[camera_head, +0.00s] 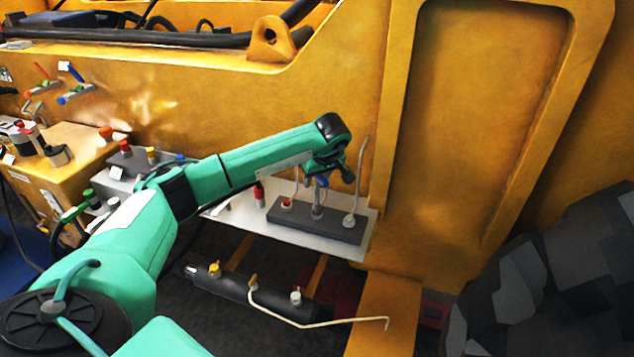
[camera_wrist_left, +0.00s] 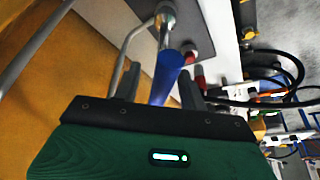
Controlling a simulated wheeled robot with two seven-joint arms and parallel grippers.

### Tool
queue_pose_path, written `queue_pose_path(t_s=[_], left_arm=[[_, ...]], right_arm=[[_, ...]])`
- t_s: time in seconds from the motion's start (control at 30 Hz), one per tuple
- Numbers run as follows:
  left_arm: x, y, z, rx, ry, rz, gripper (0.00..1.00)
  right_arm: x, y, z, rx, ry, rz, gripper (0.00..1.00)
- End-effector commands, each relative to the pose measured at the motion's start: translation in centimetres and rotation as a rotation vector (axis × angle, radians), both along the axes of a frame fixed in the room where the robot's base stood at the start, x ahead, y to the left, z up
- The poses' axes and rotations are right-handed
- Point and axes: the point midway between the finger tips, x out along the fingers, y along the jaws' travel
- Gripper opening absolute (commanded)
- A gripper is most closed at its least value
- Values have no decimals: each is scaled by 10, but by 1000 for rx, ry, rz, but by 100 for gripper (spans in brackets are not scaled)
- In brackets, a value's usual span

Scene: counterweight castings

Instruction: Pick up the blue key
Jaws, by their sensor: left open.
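The blue key (camera_head: 322,181) stands upright on a metal post on the dark grey block (camera_head: 335,233), under my left gripper (camera_head: 327,174). The left gripper is open and points down at it. In the left wrist view the blue key (camera_wrist_left: 167,76) shows as a blue bar between the two dark fingers of the left gripper (camera_wrist_left: 160,82), with its far end at a round metal post. A gap seems to show on the right side; on the left I cannot tell whether a finger touches it. My right gripper is not in view.
The block lies on a white shelf (camera_head: 243,213) against the yellow machine wall. Red-capped parts (camera_head: 259,194) and a bent grey rod (camera_head: 362,170) stand close by. A dark cylinder (camera_head: 236,284) with fittings lies below. Other blue and orange levers (camera_head: 75,93) are at the left.

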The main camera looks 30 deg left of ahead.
Motion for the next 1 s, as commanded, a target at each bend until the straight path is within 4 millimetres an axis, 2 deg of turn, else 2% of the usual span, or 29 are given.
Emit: queue_pose_path(t_s=[0.13, 0.37, 0.6, 1.0], left_arm=[[2, 5, -12, 0, 0, 1, 42], [3, 5, -14, -1, -1, 1, 42], [3, 5, -14, -1, -1, 1, 0], [3, 5, -9, 1, -3, 1, 0]], right_arm=[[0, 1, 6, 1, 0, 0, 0], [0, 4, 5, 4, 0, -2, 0], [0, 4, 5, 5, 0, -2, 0], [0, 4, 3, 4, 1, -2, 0]])
